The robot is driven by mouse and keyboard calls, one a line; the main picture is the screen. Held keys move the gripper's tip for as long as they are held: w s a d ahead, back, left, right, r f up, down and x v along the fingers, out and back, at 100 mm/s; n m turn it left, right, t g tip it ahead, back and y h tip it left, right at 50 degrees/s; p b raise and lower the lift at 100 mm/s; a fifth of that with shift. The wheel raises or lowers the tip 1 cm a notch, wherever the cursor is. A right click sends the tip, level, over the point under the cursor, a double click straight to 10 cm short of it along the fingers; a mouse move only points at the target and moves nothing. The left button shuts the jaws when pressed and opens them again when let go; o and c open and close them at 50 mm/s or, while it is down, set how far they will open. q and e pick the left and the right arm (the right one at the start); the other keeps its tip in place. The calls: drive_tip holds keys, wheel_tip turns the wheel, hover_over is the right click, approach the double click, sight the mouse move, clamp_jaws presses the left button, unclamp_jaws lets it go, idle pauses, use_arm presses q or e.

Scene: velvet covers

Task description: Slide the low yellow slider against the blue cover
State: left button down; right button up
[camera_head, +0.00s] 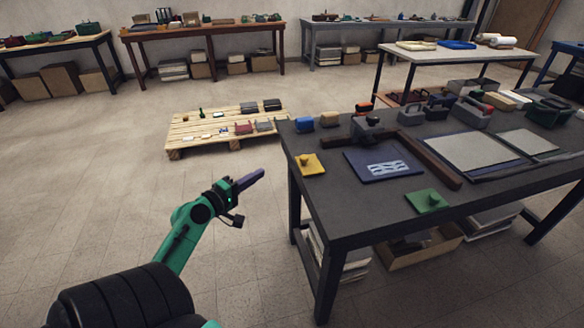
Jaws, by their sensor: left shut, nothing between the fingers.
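A low yellow slider (311,165), a flat plate with a small knob, lies near the left edge of the dark table (345,215). A small blue block (304,125) stands behind it, apart from it. A flat dark blue panel with a pale pattern (383,160) lies to its right, with a gap between. I cannot tell for sure which of these blue things is the blue cover. My left gripper (261,173) has purple fingers and is shut and empty, out over the floor to the left of the table, apart from the slider. My right gripper is not in view.
A green plate with a knob (426,201) lies near the front edge. A brown bar (428,160) runs right of the dark blue panel. A tan block (329,119) and a grey block (369,130) stand behind. A pallet (190,145) is on the floor at left.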

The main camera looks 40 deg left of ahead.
use_arm(q)
drive_tip(key=w+d+f+p, duration=0.1)
drive_tip(key=w+d+p, duration=0.1)
drive_tip(key=w, duration=1)
drive_tip(key=shift+w+f+p, duration=0.2)
drive_tip(key=shift+w+p, duration=0.1)
drive_tip(key=shift+p, duration=0.55)
drive_tip(key=shift+w+d, duration=0.1)
drive_tip(key=w+d, duration=0.2)
drive_tip(key=w, duration=0.1)
drive_tip(key=w+d, duration=0.2)
drive_tip(key=w, duration=0.1)
drive_tip(key=w+d+p, duration=0.1)
drive_tip(key=w+d, duration=0.2)
drive_tip(key=shift+w, duration=0.4)
drive_tip(key=shift+a, duration=0.1)
